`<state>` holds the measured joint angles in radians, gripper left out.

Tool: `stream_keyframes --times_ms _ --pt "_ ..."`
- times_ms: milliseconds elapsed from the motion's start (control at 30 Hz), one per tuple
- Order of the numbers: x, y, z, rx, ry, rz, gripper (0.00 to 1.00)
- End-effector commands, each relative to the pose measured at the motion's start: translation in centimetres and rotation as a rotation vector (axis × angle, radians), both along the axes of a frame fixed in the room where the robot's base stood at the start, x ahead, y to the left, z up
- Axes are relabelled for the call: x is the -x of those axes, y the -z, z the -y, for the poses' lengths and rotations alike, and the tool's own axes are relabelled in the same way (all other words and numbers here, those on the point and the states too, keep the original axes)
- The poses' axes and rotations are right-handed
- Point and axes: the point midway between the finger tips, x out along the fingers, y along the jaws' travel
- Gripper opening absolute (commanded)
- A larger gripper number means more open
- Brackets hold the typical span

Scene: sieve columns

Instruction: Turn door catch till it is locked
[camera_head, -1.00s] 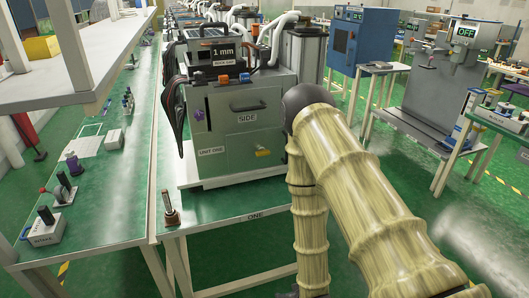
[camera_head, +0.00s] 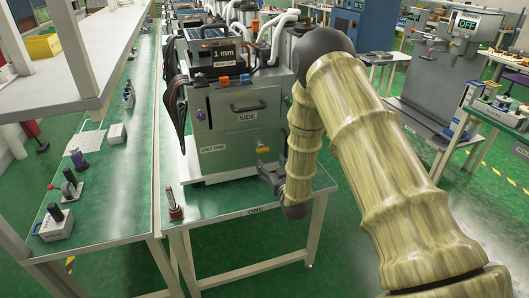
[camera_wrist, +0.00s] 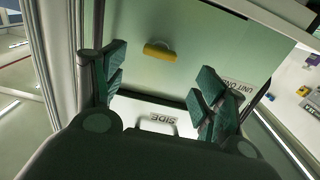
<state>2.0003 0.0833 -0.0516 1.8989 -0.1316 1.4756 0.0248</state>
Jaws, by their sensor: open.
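The unit labelled SIDE and UNIT ONE (camera_head: 226,150) stands on the green bench. A small yellow handle (camera_head: 263,150), apparently the door catch, sits low on its front face. In the wrist view the yellow handle (camera_wrist: 160,51) lies crosswise on the pale green panel, ahead of and between my fingers. My gripper (camera_wrist: 160,75) is open and empty, its two dark green fingers apart from the handle. In the head view my gripper (camera_head: 268,178) is small and partly hidden by my arm, just below and in front of the handle.
A purple knob (camera_head: 200,114) and a black handle (camera_head: 248,106) are higher on the same face. A bottle-like post (camera_head: 175,205) stands at the bench's front left corner. The bench top (camera_head: 225,203) in front of the unit is mostly clear.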

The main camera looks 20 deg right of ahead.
Motion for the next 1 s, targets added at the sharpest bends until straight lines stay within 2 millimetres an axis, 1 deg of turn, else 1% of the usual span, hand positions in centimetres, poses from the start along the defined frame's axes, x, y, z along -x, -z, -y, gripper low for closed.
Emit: stream_keyframes --times_ms 33,100,300,500,633,900,933,1000 --pt "-0.9 -0.2 -0.1 0.0 -0.001 0.001 0.71" --pt "-2.1 -0.3 -0.1 0.0 -0.001 0.001 0.71" --pt "-5.1 -0.2 -0.2 -0.001 0.0 0.001 0.71" --pt "-7.0 -0.1 -0.2 -0.001 0.001 -0.001 0.71" --pt "-7.6 0.0 -0.3 -0.001 0.001 -0.002 0.71" --pt "-7.7 0.1 -0.3 -0.001 0.001 -0.002 0.71" --pt "-7.7 0.1 -0.3 -0.001 0.001 -0.002 0.7" --pt "-7.7 0.1 -0.3 -0.001 0.001 -0.002 0.57"
